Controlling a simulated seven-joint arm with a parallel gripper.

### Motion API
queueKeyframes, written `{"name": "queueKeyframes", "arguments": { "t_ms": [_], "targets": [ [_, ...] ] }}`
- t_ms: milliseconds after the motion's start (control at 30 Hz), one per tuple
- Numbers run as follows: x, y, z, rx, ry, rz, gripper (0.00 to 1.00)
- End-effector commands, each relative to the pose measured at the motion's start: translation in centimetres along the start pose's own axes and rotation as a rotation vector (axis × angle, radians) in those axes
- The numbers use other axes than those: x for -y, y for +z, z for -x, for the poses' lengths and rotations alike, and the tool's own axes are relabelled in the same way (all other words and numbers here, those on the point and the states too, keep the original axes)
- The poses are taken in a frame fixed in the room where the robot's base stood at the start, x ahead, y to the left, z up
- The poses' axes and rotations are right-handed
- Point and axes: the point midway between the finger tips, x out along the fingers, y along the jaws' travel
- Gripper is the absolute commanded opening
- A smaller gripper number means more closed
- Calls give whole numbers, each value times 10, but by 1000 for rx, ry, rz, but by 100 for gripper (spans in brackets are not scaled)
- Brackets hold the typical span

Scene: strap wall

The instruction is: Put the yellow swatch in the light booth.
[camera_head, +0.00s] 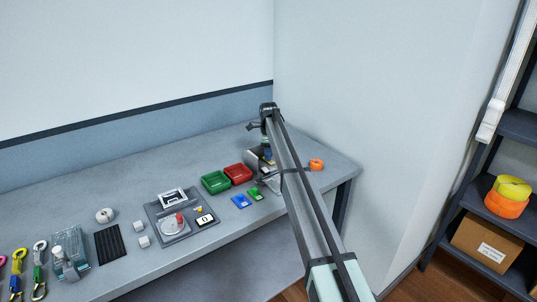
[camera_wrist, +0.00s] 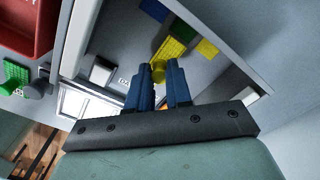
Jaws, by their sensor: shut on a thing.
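My gripper (camera_wrist: 164,72) shows blue fingers in the wrist view, closed on the knob end of the yellow swatch (camera_wrist: 170,52). The yellow swatch has a bumpy face and points up and right, away from the fingers. It appears within the opening of the light booth (camera_wrist: 238,55), a grey box; I cannot tell whether it touches the booth's floor. Blue, green and yellow patches (camera_wrist: 207,47) show inside the booth, just beyond the swatch. In the head view the booth (camera_head: 252,160) is largely hidden behind my arm, and the fingers are not clear.
A green swatch (camera_head: 255,193) and a blue swatch (camera_head: 241,201) lie in front of the red tray (camera_head: 237,173) and green tray (camera_head: 215,182). An orange roll (camera_head: 316,164) sits right of the booth. The booth's walls stand close around my fingers.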

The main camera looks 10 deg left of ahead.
Motion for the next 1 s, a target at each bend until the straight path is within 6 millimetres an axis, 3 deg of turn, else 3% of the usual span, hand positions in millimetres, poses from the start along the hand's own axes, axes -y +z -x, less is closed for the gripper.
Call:
{"name": "queueKeyframes", "arguments": {
  "t_ms": [167,200,467,633,867,1000],
  "targets": [
    [0,0,0,0,0,0,0],
    [0,0,0,0,0,0,23],
    [0,0,0,0,0,0,48],
    [0,0,0,0,0,0,49],
    [0,0,0,0,0,0,70],
    [0,0,0,0,0,0,70]
  ]
}}
